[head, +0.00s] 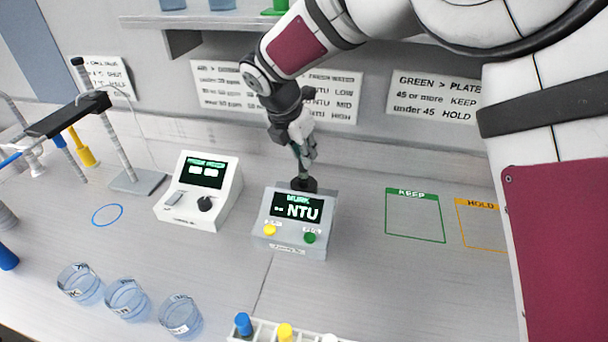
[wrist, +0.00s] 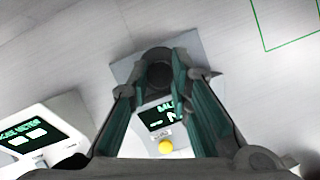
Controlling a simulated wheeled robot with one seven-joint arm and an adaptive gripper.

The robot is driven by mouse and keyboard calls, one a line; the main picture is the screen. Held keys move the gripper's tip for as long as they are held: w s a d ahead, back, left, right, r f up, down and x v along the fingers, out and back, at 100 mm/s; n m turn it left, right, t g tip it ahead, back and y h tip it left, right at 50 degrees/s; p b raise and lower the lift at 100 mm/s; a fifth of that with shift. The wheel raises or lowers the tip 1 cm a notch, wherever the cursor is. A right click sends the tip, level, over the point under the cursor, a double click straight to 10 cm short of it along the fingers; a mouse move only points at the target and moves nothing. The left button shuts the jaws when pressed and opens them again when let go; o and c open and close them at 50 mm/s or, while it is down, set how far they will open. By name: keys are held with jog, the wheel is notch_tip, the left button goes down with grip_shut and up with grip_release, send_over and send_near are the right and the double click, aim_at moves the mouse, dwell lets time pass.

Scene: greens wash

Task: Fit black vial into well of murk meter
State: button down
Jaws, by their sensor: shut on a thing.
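The murk meter (head: 288,238) is a light grey box with an NTU display, a yellow button and a green button. Its dark round well (head: 304,185) is on top at the back; the meter also shows in the wrist view (wrist: 122,72). My gripper (head: 303,160) points down right over the well, its fingers closed in on a dark piece, the black vial (wrist: 160,76). The vial shows as dark on dark against the well, mostly hidden by the fingers. I cannot tell how deep it sits in the well.
A white meter (head: 198,190) with a knob stands to the left. Three clear beakers (head: 127,299) and a rack of capped vials (head: 264,331) are in front. The KEEP square (head: 414,216) and HOLD square (head: 478,222) to the right are empty. A shelf (head: 220,20) hangs behind.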

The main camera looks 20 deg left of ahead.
aim_at(301, 169)
jog(key=shift+f+p, duration=0.35)
jog(key=shift+f, duration=2.55)
jog(key=c, duration=1.5)
grip_release()
jog(key=shift+f, duration=0.15)
jog(key=shift+o, duration=0.2)
jog(key=v, duration=1.2)
jog(key=shift+b, duration=0.45)
